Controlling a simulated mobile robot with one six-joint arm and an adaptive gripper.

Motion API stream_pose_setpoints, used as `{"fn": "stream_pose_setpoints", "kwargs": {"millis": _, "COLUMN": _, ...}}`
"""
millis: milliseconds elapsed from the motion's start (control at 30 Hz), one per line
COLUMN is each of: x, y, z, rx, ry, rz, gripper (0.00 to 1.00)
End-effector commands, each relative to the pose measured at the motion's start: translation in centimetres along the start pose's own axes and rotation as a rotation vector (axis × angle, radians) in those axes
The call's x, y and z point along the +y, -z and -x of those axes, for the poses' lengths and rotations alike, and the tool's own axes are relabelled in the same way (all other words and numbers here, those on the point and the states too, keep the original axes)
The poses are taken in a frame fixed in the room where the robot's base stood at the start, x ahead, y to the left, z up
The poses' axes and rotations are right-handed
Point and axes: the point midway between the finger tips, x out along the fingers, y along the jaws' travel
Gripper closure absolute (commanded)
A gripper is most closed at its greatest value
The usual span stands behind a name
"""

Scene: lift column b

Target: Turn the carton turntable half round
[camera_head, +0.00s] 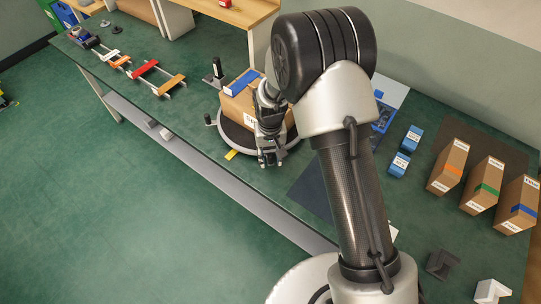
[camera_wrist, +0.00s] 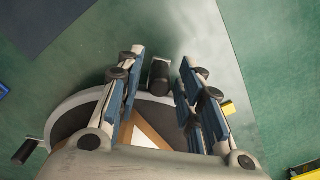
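The turntable (camera_head: 230,136) is a dark round plate with a pale rim on the green bench; its rim also shows in the wrist view (camera_wrist: 72,108). A brown carton (camera_head: 238,104) with a blue patch on top stands on it, partly hidden by my arm. A black knob (camera_wrist: 160,78) stands at the rim, between the fingers of my gripper (camera_wrist: 163,62). The fingers are apart, with a gap on both sides of the knob. In the head view my gripper (camera_head: 270,163) points down at the turntable's near edge. A second dark knob (camera_wrist: 27,151) sticks out at the rim's left.
A yellow marker (camera_head: 231,155) lies on the bench beside the turntable. A dark mat (camera_head: 312,190) lies to the right. Blue boxes (camera_head: 399,164) and several cartons (camera_head: 484,190) stand farther right. A dark upright post (camera_head: 217,68) stands behind the turntable.

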Motion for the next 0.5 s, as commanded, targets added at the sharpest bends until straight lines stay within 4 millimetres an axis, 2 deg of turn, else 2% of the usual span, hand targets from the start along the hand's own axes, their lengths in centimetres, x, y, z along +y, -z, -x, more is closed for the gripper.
{"fn": "stream_pose_setpoints", "kwargs": {"millis": 67, "x": 0.0, "y": -0.01, "z": 0.01, "rx": 0.0, "ry": 0.0, "rz": 0.0, "gripper": 0.74}}
{"fn": "stream_pose_setpoints", "kwargs": {"millis": 433, "x": 0.0, "y": -0.01, "z": 0.02, "rx": 0.0, "ry": 0.0, "rz": 0.0, "gripper": 0.99}}
{"fn": "stream_pose_setpoints", "kwargs": {"millis": 500, "x": 0.0, "y": -0.01, "z": 0.02, "rx": 0.0, "ry": 0.0, "rz": 0.0, "gripper": 1.0}}
